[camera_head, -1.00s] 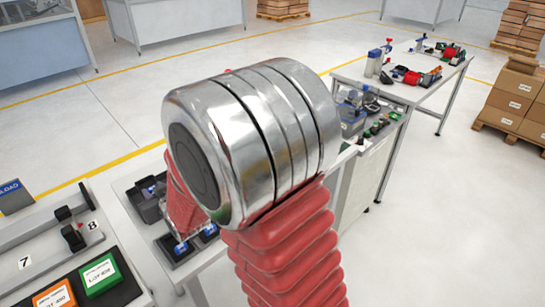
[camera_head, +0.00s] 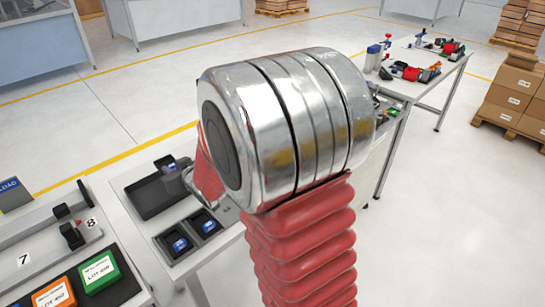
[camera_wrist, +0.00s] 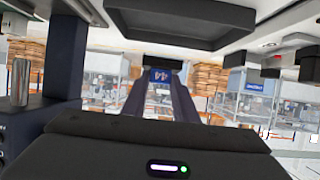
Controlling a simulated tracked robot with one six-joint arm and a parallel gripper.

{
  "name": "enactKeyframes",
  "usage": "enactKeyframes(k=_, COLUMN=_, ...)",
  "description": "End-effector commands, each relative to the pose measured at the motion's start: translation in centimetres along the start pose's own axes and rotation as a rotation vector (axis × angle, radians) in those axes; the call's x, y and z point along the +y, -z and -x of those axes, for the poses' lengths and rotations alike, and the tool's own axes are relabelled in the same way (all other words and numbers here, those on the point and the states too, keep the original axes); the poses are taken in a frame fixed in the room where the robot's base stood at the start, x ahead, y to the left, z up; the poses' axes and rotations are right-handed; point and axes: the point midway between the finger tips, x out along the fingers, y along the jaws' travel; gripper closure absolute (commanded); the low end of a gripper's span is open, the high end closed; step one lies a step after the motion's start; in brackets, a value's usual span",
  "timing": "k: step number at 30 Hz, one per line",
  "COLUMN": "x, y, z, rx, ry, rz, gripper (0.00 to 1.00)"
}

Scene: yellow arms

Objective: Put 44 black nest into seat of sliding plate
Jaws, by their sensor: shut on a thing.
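The black nest with the blue 44 label (camera_wrist: 161,75) is between the finger ends of my gripper (camera_wrist: 160,87) in the wrist view. My gripper is shut on it. In the head view, a small black piece with a blue label (camera_head: 169,166) shows at the far edge of a shallow black tray (camera_head: 150,202); it looks like the held nest. My arm hides most of the gripper there. I cannot tell surely which part is the sliding plate or its seat.
Two blue-labelled pieces (camera_head: 180,244) sit in black holders nearer on the bench. A rail fixture marked 7 and 8 (camera_head: 72,235) and orange and green LOT blocks (camera_head: 99,271) stand at left. A cluttered table (camera_head: 410,85) stands at back right.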

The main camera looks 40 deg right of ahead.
Motion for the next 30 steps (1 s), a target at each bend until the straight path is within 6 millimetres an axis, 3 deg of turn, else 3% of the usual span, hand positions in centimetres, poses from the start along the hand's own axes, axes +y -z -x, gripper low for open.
enactKeyframes(k=1, x=1.5, y=0.4, z=0.3, rx=0.002, ry=-0.005, rz=0.0, gripper=1.0)
enactKeyframes(k=14, x=10.7, y=0.6, z=3.6, rx=-0.024, ry=0.008, rz=0.004, gripper=1.0)
enactKeyframes(k=23, x=17.2, y=-1.1, z=7.7, rx=-0.044, ry=0.018, rz=0.007, gripper=1.0)
enactKeyframes(k=30, x=21.6, y=-3.6, z=11.7, rx=-0.06, ry=0.019, rz=0.008, gripper=1.0)
